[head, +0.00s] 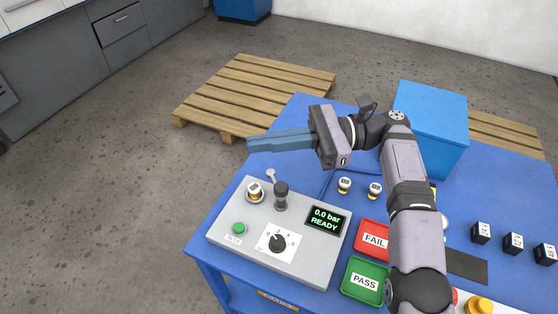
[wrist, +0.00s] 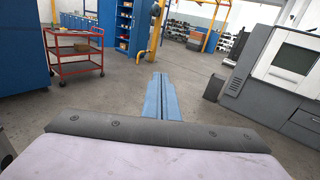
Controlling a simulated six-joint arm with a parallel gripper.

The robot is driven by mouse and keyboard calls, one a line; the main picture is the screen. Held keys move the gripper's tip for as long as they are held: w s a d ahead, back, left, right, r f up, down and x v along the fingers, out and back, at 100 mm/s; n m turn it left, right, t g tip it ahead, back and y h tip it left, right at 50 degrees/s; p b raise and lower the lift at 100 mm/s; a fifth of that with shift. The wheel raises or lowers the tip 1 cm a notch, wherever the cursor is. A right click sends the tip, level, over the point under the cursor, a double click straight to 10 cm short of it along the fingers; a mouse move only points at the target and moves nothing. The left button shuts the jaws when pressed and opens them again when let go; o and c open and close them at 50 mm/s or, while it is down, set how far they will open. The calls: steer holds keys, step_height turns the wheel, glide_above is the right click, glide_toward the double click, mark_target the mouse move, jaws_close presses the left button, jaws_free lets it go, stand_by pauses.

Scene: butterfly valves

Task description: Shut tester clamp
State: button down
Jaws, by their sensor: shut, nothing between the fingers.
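The grey tester (head: 310,262) stands at the table's near left corner, its display reading "0.0 bar READY". A small white-and-brass valve (head: 254,189) sits at its back left. Right beside the valve is the tester clamp (head: 281,195), a dark upright post; a small pale lever end (head: 271,175) shows just behind it. I cannot tell how the clamp's parts join. My gripper (head: 249,144) is above and behind the clamp, apart from it, pointing left. Its long blue fingers are together and empty; they also show in the wrist view (wrist: 160,98), which shows no tester.
The tester carries a green button (head: 239,228) and a black dial (head: 278,242). A red FAIL tray (head: 373,239) and green PASS tray (head: 364,281) lie to its right. Two small valves (head: 344,185) (head: 375,190) stand behind them. A blue box (head: 432,125) stands at the back.

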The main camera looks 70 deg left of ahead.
steer(key=d+r+t+p, duration=0.2)
steer(key=d+r, duration=0.1)
steer(key=r, duration=1)
steer(key=w+a+f+n+t+y, duration=0.1)
steer(key=w+f+n+t, duration=0.4)
steer(key=w+f+n, duration=0.2)
steer(key=w+f+n+t+y, duration=0.1)
steer(key=w+f+n+t, duration=0.5)
steer(key=f+n, duration=0.5)
steer(key=shift+w+a+f+p, duration=0.35)
steer(key=shift+w+f, duration=0.2)
steer(key=shift+f, duration=0.25)
